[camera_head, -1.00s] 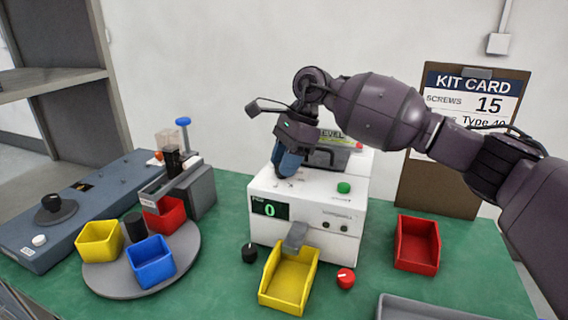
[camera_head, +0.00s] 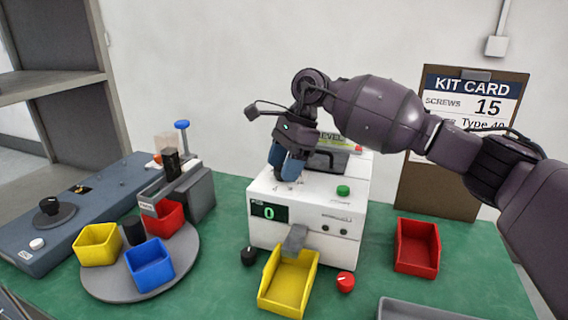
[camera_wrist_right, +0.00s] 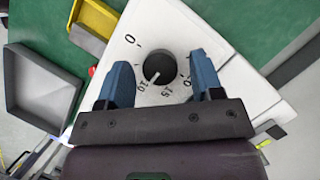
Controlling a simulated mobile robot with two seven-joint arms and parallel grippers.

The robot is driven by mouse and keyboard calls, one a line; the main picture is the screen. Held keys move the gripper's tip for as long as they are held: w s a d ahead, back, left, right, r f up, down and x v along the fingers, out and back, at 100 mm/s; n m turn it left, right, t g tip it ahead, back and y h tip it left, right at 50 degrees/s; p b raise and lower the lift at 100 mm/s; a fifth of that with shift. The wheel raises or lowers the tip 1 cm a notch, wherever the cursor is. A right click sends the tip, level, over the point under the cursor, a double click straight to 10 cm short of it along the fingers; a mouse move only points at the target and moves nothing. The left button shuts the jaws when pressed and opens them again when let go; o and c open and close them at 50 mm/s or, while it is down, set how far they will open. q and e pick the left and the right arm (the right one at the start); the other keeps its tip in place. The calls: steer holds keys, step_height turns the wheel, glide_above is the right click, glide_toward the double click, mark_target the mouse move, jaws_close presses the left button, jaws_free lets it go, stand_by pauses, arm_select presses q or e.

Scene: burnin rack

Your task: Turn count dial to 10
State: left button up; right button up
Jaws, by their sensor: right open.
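The count dial (camera_wrist_right: 160,68) is a round black knob on the white machine's top, seen in the right wrist view. A pale mark on it points down and left, towards a label that looks like 10. Other printed labels, including 0 and 15, stand around it. My right gripper (camera_wrist_right: 162,80) is open, with one blue finger on each side of the dial; I cannot tell whether they touch it. In the head view the right gripper (camera_head: 284,168) points down over the machine (camera_head: 300,205) and hides the dial. The machine's display (camera_head: 269,211) reads 0. My left gripper is not in view.
A yellow bin (camera_head: 288,285) stands under the machine's chute. A black knob (camera_head: 248,256) and a red knob (camera_head: 345,282) flank it. A red bin (camera_head: 417,246) stands right. A round tray (camera_head: 190,262) with bins is left. A kit card (camera_head: 475,95) reads 15 screws.

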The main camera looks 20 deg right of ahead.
steer(key=v, duration=1)
steer(key=shift+r+p, duration=0.3)
steer(key=shift+r, duration=0.1)
steer(key=shift+d, duration=0.1)
